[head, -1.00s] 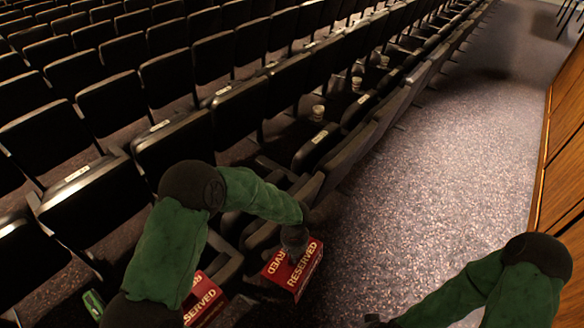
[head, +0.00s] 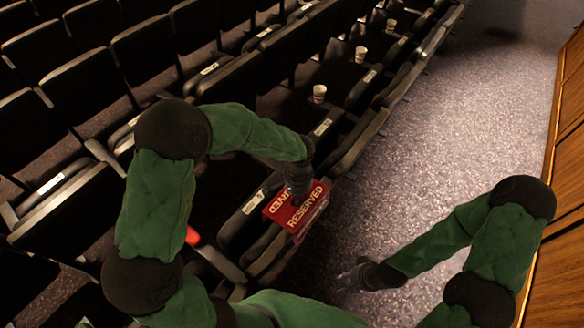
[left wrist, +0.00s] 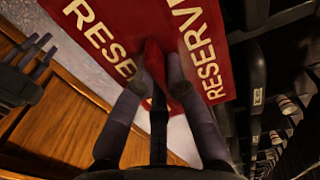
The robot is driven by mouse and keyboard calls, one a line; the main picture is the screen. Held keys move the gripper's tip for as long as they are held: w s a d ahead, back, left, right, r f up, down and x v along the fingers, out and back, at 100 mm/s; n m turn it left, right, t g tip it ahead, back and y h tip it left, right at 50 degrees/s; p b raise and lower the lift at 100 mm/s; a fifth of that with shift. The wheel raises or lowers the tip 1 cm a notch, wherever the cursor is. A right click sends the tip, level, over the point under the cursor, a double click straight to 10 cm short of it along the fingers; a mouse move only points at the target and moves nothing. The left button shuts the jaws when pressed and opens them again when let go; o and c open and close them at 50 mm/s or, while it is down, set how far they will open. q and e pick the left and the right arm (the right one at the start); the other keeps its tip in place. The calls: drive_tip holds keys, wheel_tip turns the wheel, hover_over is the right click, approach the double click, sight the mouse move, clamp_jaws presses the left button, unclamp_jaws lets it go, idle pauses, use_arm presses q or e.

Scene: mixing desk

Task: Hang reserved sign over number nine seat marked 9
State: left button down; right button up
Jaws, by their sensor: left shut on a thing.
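A red folded sign with white RESERVED lettering (head: 300,212) hangs from my left gripper (head: 297,186) in the head view. In the left wrist view, the left fingers (left wrist: 160,75) are shut on the sign's red edge, with a lettered panel on either side (left wrist: 205,45). The sign is at the front row, in front of and partly covering a dark seat with a white label (head: 253,202). I cannot read that label's number, nor tell whether the sign touches the seat. My right gripper (head: 352,278) is empty over the carpet; its fingers look apart in the left wrist view (left wrist: 25,60).
Rows of dark seats (head: 150,55) with small white labels fill the left. Paper cups (head: 319,93) stand along the front row. The carpeted aisle (head: 430,130) is open, with a wooden panel (head: 565,170) along the right. A small red-orange piece (head: 193,236) shows beside my left arm.

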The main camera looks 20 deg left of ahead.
use_arm(q)
drive_tip(key=shift+w+a+r, duration=0.1)
drive_tip(key=shift+w+a, duration=0.05)
drive_tip(key=shift+w, duration=0.1)
drive_tip(key=shift+f+b, duration=0.5)
drive_tip(key=shift+f, duration=0.1)
wheel_tip(320, 180, down, 15)
drive_tip(key=b, duration=1.1)
drive_tip(key=shift+b, duration=0.35)
drive_tip(key=shift+r, duration=0.1)
drive_tip(key=c, duration=1.2)
unclamp_jaws()
drive_tip(key=shift+r, duration=0.1)
wheel_tip(320, 180, up, 12)
drive_tip(key=shift+f, duration=0.1)
